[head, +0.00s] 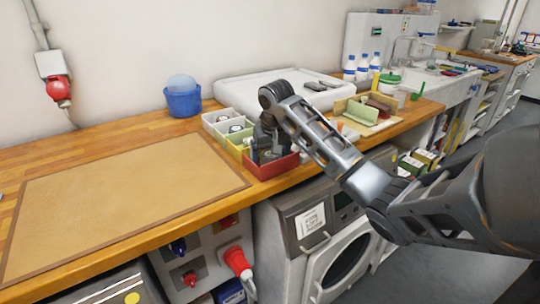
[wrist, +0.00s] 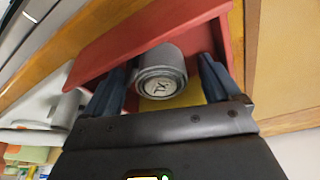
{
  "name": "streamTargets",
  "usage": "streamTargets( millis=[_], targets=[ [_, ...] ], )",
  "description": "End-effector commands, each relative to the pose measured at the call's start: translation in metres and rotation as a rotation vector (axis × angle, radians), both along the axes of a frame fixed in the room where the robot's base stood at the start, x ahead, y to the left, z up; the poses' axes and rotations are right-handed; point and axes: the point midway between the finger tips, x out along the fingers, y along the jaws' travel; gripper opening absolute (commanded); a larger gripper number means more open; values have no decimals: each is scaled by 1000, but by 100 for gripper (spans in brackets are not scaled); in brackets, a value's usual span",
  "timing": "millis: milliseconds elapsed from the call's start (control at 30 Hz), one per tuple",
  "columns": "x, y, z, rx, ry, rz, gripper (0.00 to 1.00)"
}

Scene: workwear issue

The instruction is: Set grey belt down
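The grey belt (wrist: 161,73) is a tight roll with a pale mark on its end face, seen in the wrist view. It sits inside the red bin (wrist: 112,42), with a yellow patch showing below it. My gripper (wrist: 167,66) is down at the bin with one finger on each side of the roll. A narrow gap shows between the roll and the right finger; the left finger is closer, and I cannot tell if it touches. In the head view my gripper (head: 263,150) is over the red bin (head: 272,168), and the belt there is mostly hidden.
White and green bins (head: 222,121) with rolled items stand behind the red one. A large brown mat (head: 120,205) lies clear on the left of the wooden counter. A blue tub (head: 183,103) and a white tray (head: 235,95) stand at the back.

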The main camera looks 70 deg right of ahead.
Motion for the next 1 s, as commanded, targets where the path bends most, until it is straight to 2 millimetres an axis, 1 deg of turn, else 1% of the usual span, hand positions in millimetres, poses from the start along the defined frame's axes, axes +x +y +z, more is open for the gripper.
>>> streamTargets(
  millis=[233, 367, 467, 567, 767, 1000],
  targets=[
    [0, 0, 1, -1, -1, 0, 91],
    [-1, 1, 10, -1, -2, 2, 91],
    [-3, 4, 24, -2, -2, 1, 91],
    [-6, 9, 44, -2, -4, 2, 91],
    [-15, 16, 91, -4, 0, -1, 91],
    [-19, 22, 115, -2, 0, 1, 91]
  ],
)
